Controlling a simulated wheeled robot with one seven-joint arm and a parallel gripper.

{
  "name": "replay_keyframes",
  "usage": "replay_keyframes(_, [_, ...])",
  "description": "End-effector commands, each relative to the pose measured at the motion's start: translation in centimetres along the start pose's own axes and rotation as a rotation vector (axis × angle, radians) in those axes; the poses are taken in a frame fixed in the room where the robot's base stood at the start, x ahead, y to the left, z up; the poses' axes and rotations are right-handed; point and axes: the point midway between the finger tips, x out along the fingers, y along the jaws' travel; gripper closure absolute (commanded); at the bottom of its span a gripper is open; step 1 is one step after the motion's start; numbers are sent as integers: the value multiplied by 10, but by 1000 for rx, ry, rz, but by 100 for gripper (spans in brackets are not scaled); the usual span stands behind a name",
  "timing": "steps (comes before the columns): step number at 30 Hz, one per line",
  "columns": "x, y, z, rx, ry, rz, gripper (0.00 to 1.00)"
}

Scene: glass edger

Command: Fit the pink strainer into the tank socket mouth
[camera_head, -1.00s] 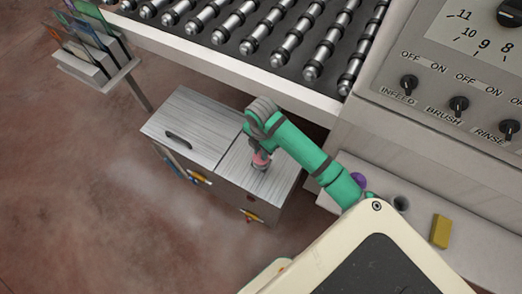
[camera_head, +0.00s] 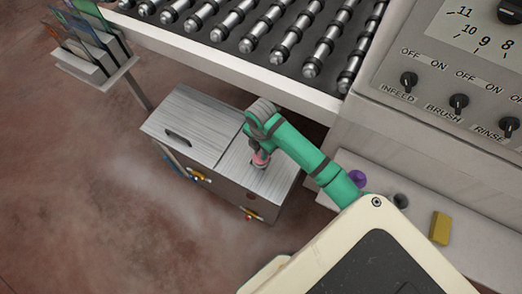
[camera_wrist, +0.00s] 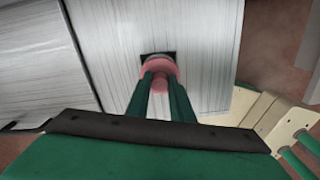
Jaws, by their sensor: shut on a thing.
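The pink strainer (camera_wrist: 160,66) is between the fingers of my gripper (camera_wrist: 160,84), which is shut on it. In the wrist view the strainer is right over the dark square socket mouth (camera_wrist: 147,54) in the metal tank top, covering much of it. I cannot tell how deep it sits. In the head view the strainer (camera_head: 260,158) shows small and pink below my green arm, at the top of the tank (camera_head: 232,172). The socket mouth is hidden there by my gripper and the strainer.
The roller conveyor (camera_head: 255,38) is behind and above. At right a ledge holds a purple knob-like thing (camera_head: 357,178) and a yellow block (camera_head: 440,229). A glass rack (camera_head: 95,62) stands far left.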

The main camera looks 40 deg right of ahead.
Motion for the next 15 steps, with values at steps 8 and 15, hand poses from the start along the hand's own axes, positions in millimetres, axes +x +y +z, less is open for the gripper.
replay_keyframes(8, [6, 0, 0, 1, 0, -1, 100])
replay_keyframes(15, [11, 0, 0, 1, 0, 0, 100])
